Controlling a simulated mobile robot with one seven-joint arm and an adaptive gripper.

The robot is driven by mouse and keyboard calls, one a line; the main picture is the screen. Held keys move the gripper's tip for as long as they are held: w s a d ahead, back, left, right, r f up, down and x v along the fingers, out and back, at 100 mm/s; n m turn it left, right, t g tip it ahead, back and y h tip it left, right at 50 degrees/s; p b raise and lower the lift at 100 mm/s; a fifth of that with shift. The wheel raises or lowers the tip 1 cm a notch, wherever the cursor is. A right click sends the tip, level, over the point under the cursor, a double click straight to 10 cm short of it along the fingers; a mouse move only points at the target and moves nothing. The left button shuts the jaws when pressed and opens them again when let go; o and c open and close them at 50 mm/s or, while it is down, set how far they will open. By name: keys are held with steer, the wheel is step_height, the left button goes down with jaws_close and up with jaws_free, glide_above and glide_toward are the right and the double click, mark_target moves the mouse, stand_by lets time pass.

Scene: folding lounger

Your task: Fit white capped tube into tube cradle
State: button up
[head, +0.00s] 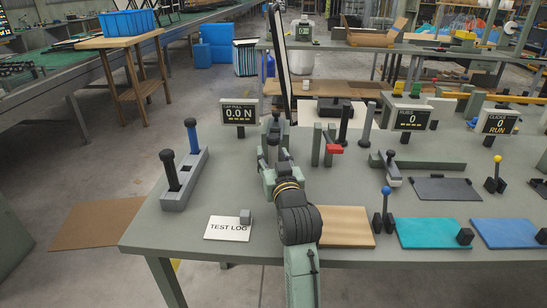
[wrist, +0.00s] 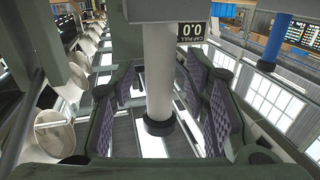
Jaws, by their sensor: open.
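My gripper (head: 271,150) is over the middle of the bench, beside the force display; it also shows in the wrist view (wrist: 165,95). Its purple-padded fingers are open and apart on either side of a pale, white-looking tube (wrist: 158,65) with a black ring or cap at one end. In the head view my gripper hides most of that tube. A grey rack (head: 187,182) at the bench's left holds a black tube (head: 170,170) and a blue tube (head: 191,137), both black-capped and upright. I cannot tell for sure which fixture is the tube cradle.
The display reading 0.0 N (head: 240,112) stands just left of my gripper. A red-handled fixture (head: 333,148) and a pale upright post (head: 366,122) stand to the right. A TEST LOG sheet (head: 229,228) lies at front left. Bench between rack and sheet is clear.

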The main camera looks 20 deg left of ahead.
steer(key=v, duration=0.7)
steer(key=shift+s+d, duration=0.15)
steer(key=shift+s, duration=0.1)
